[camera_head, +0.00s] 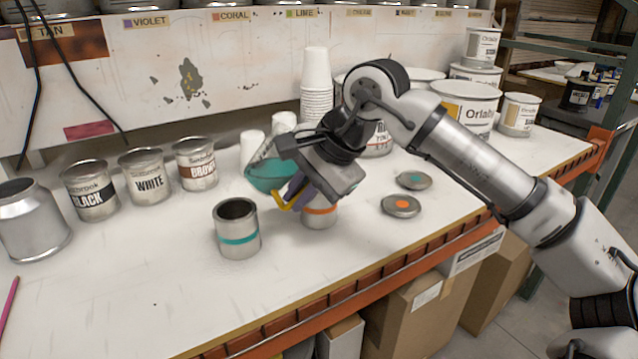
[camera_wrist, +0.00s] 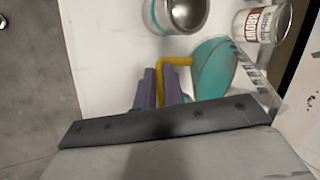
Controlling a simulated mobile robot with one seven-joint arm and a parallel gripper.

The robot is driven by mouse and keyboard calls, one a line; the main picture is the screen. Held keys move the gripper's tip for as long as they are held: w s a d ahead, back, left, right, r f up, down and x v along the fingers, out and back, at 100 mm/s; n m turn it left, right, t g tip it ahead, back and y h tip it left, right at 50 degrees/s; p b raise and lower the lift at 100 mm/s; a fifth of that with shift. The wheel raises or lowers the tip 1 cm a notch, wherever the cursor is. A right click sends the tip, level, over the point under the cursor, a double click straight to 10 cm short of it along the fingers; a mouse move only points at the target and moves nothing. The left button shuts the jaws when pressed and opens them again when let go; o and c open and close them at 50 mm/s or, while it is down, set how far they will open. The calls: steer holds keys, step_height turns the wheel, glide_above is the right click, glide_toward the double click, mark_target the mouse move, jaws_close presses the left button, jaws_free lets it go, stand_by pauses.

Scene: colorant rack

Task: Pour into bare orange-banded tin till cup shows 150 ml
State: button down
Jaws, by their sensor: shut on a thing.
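My gripper (camera_head: 298,195) is shut on the yellow handle (camera_wrist: 178,61) of a clear measuring cup holding teal liquid (camera_head: 268,176). The cup is in the air and looks tilted, and its liquid also shows in the wrist view (camera_wrist: 213,68). The level against the dark scale marks (camera_wrist: 252,70) is too small to read. The orange-banded tin (camera_head: 320,216) stands below and just right of my gripper, its top hidden by it. A teal-banded tin (camera_head: 237,230) stands open to the left, dark inside; it also shows in the wrist view (camera_wrist: 181,14).
Black (camera_head: 91,190), white (camera_head: 146,176) and brown (camera_head: 196,164) labelled tins line the back left. Lids with teal (camera_head: 414,180) and orange (camera_head: 401,206) marks lie right. Stacked white cups (camera_head: 316,85) stand behind. The front left bench is mostly clear.

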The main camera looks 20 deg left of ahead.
steer(key=shift+f+y, duration=0.2)
steer(key=shift+y, duration=0.1)
stand_by(0.7)
steer(key=shift+a+r+g+y, duration=0.1)
steer(key=shift+r+g+y, duration=0.35)
steer(key=shift+y, duration=0.35)
stand_by(1.7)
steer(key=shift+s+f+g+y+b, duration=0.1)
steer(key=shift+f+g+y+b, duration=0.15)
steer(key=shift+f+y+b, duration=0.25)
stand_by(1.4)
